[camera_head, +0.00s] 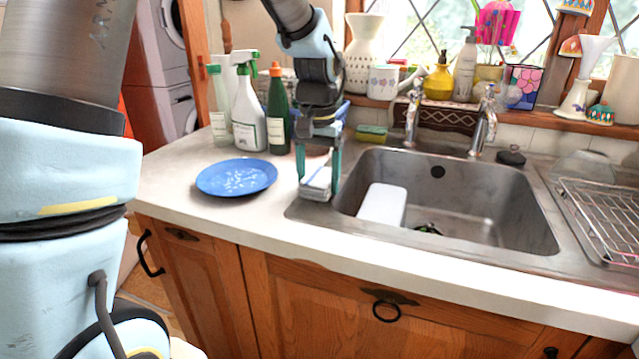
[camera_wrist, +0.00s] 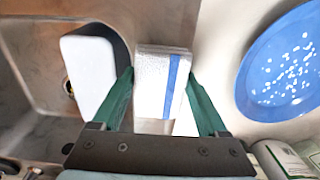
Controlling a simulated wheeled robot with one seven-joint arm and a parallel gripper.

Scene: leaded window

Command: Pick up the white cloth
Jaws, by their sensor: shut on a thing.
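The white cloth (camera_head: 317,180) is folded and has a blue stripe. In the head view it is between the fingers of my gripper (camera_head: 318,177), at the counter by the sink's left rim. The cloth also shows in the wrist view (camera_wrist: 158,72), between the two green fingers of my gripper (camera_wrist: 160,85). My gripper is shut on the cloth, with a finger at each side. I cannot tell whether the cloth still touches the counter.
A blue plate (camera_head: 236,177) with white specks lies left of the cloth. The sink (camera_head: 470,200) is to the right, with a white rectangular object (camera_head: 383,205) in it. Bottles (camera_head: 248,110) stand behind the plate. A yellow-green sponge (camera_head: 371,133) and taps (camera_head: 482,122) are at the back.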

